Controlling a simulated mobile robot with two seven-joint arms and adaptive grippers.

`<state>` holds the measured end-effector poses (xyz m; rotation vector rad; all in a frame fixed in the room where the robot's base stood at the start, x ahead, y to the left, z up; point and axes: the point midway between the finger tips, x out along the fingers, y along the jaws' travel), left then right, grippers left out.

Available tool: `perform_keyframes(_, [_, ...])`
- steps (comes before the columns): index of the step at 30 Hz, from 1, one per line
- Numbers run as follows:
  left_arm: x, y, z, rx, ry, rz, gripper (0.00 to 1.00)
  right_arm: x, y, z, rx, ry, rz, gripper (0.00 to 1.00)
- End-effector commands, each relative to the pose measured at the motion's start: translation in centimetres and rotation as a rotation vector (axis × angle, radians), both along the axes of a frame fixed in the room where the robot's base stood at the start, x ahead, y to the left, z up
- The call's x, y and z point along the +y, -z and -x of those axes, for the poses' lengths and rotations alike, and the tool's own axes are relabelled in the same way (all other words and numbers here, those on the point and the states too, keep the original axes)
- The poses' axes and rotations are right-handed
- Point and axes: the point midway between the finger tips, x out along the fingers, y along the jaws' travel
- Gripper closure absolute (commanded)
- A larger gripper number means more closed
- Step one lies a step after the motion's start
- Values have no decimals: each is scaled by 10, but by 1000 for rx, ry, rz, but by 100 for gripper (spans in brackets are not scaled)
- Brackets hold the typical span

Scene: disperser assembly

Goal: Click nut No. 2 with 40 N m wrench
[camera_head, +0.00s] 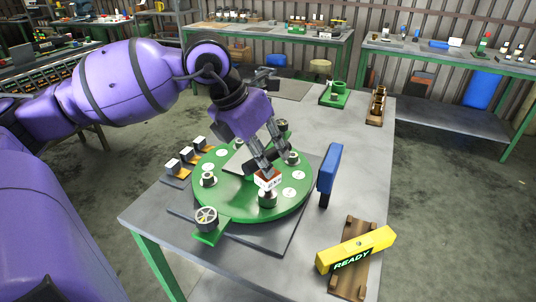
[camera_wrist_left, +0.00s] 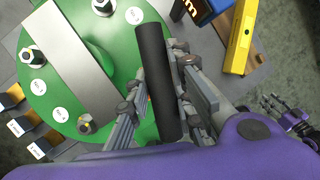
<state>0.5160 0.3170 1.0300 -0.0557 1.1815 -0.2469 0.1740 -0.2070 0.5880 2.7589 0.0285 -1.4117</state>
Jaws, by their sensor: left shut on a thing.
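My left gripper (camera_head: 266,165) is shut on the black handle of a wrench (camera_wrist_left: 158,80) above the green round plate (camera_head: 235,207). The wrench's orange and white labelled head (camera_head: 267,180) is just above a nut (camera_head: 267,199) at the plate's near side; I cannot tell if they touch.
A blue block-like tool (camera_head: 329,168) stands right of the plate. A yellow READY bar (camera_head: 355,250) lies across a wooden rack (camera_head: 348,283) at the near right. Labelled orange blocks (camera_head: 173,168) line the left. A handwheel (camera_head: 207,217) sits at the front.

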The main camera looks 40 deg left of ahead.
Motion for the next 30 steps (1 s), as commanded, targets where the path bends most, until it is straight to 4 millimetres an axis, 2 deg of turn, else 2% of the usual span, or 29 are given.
perform_keyframes(30, [0, -52, -1, -6, -1, 0, 100, 0, -28, -16, -36, 0, 0, 60])
